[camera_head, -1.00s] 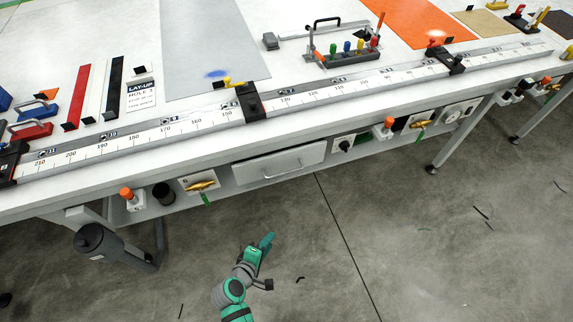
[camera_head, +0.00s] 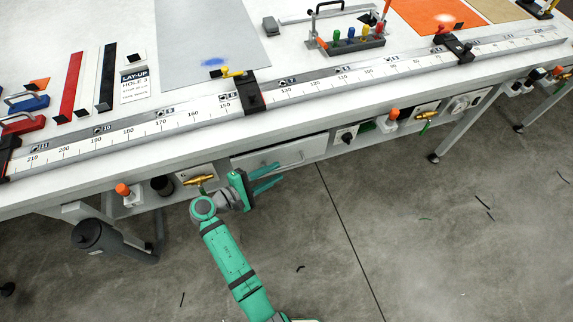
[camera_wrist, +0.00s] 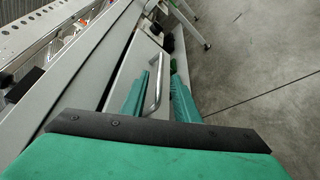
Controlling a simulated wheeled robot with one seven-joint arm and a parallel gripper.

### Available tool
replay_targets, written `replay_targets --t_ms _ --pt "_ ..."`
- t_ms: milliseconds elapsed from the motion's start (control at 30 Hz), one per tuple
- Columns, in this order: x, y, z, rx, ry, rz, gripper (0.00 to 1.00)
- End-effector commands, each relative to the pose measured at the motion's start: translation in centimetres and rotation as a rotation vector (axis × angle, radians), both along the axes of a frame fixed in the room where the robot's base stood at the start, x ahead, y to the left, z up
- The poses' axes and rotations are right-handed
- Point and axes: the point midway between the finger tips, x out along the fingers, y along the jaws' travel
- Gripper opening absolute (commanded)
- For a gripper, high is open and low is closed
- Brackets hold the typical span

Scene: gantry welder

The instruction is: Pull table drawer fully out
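The table drawer (camera_head: 306,152) is a pale grey front under the tabletop edge, and it looks shut in the head view. My gripper (camera_head: 280,172) is at the drawer's left part, with its green fingers apart. In the wrist view, the drawer's silver bar handle (camera_wrist: 154,92) shows between the two fingers of my gripper (camera_wrist: 166,66). The fingers stand on either side of the bar, and I see no clear grip on it.
The table (camera_head: 190,150) overhangs the drawer. Left of it are a brass valve (camera_head: 198,180), a black cup (camera_head: 162,186) and an orange-topped button (camera_head: 123,190). A black switch (camera_head: 346,135) is on the right. The floor (camera_head: 400,240) in front is mostly clear.

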Motion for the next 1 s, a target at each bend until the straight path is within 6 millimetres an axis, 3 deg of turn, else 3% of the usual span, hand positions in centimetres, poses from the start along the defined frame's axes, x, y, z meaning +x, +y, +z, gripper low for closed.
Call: replay_targets --t_ms 300,767,800,900,1000 --pt "3.0 -4.0 -1.0 0.001 -0.001 -0.003 0.28" --pt "3.8 -4.6 -1.4 0.001 -0.001 0.007 0.28" --pt "3.8 -4.6 -1.4 0.001 -0.001 0.007 0.26" --pt "3.8 -4.6 -1.4 0.001 -0.001 0.007 0.02" --pt "3.8 -4.7 -1.4 0.001 0.0 0.005 0.0"
